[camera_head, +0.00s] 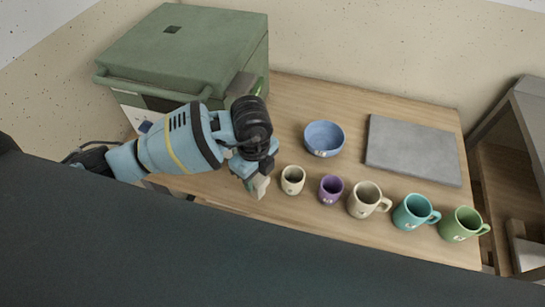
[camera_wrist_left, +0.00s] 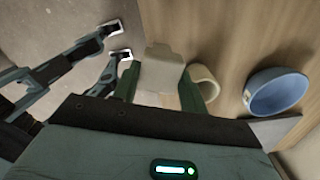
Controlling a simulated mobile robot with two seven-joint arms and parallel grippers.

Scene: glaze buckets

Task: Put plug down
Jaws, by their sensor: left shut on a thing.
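The plug (camera_wrist_left: 163,68) is a pale beige block with a narrower stepped end. It sits between the two green fingers of my left gripper (camera_wrist_left: 160,85) in the left wrist view. In the head view, my left gripper (camera_head: 253,178) points down near the table's front left, shut on the plug (camera_head: 261,187). The plug is just left of a small cream cup (camera_head: 292,179). Whether its lower end touches the table cannot be told.
A green kiln (camera_head: 190,48) stands at the back left of the wooden table (camera_head: 290,100). A blue bowl (camera_head: 323,138), a grey slab (camera_head: 412,150), a purple cup (camera_head: 330,189), and cream (camera_head: 365,200), teal (camera_head: 411,212) and green (camera_head: 460,224) mugs stand to the right.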

